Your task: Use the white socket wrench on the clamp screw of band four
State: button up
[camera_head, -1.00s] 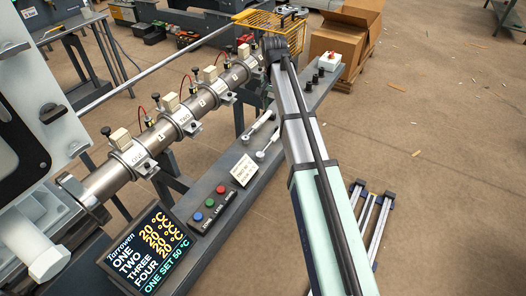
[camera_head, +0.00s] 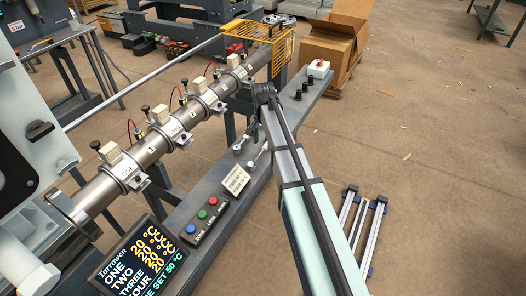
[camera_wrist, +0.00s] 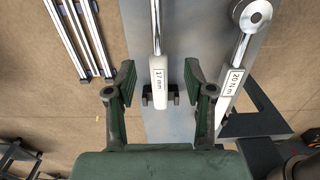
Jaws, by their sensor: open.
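In the wrist view a white-handled wrench (camera_wrist: 158,85) marked "17 mm" lies on the grey bench, its steel shaft running up the picture. My gripper (camera_wrist: 160,82) is open, with a finger on either side of this handle and a gap on both sides. A second white-handled tool (camera_wrist: 231,88), marked "20 N m", with a round steel head, lies to its right. In the head view the heater bands sit along the steel barrel (camera_head: 148,152); the farthest band (camera_head: 236,70) is near the yellow cage. Its clamp screw is too small to make out. My gripper's fingers are hidden there.
A yellow wire cage (camera_head: 281,45) stands at the barrel's far end. Black knobs (camera_head: 297,93) stand on the bench's far part. A button box (camera_head: 208,208) and a temperature display (camera_head: 143,258) are on the near part. Metal rails (camera_head: 372,230) lie on the floor at right.

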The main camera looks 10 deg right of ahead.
aim_at(263, 149)
jog(key=shift+s+f, duration=0.15)
jog(key=shift+f, duration=1.15)
jog(key=shift+s+f, duration=0.1)
jog(key=shift+f, duration=1.15)
grip_shut()
